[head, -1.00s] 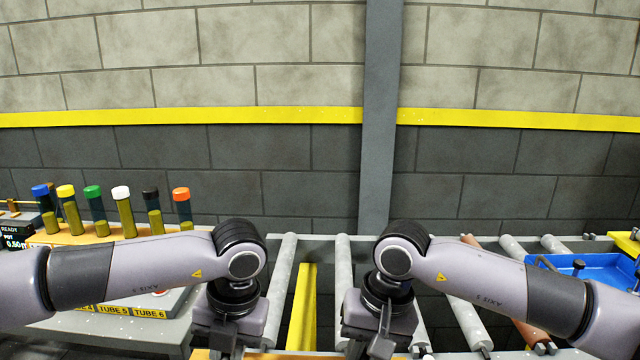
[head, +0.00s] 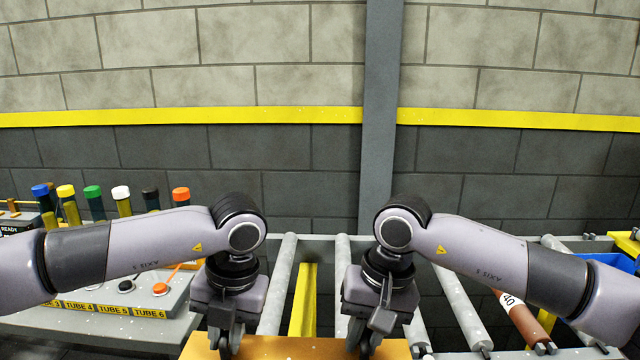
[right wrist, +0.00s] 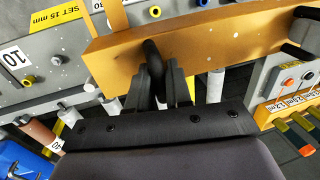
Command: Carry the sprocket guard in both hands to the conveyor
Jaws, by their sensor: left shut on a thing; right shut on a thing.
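The sprocket guard (head: 285,349) is an orange-yellow part at the bottom edge of the head view, only its top strip showing. It also spans the right wrist view (right wrist: 205,45), with a black handle (right wrist: 153,55) on its face. My left gripper (head: 230,343) is shut on the guard at its left part; the exact grip is hard to see. My right gripper (head: 370,343) is shut on the black handle, seen between its fingers in the right wrist view (right wrist: 162,88). The conveyor (head: 342,265), with grey rollers, lies beyond and under the guard.
A grey table (head: 150,325) with a tube panel and several coloured-cap tubes (head: 122,198) stands left. A blue bin (head: 612,262) is at the right, partly behind my right arm. A yellow bar (head: 303,300) shows between rollers. A wall and grey post (head: 379,120) stand behind.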

